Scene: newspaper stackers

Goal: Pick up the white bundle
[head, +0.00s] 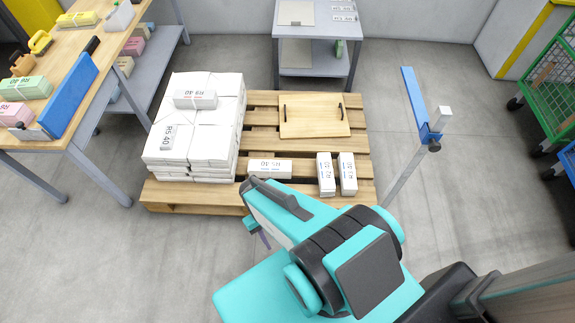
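Several white bundles are on the wooden pallet (160,190). A tall stack of large tied white bundles (215,140) fills its left half. A small white bundle (195,99) lies on top of that stack, and another shows a label against its front side. One small white bundle (270,168) lies at the pallet's front middle. Two more, a left one (326,175) and a right one (347,174), sit side by side at the front right. My gripper (257,233) is at the pallet's front edge, below the front-middle bundle in the picture. My arm mostly hides it.
A wooden board (314,120) with dark handles lies on the pallet's back right. A blue-topped post (415,105) stands to the right. A wooden table (65,70) with coloured bundles is at left, a grey table (318,30) behind, a green crate rack (553,85) at far right.

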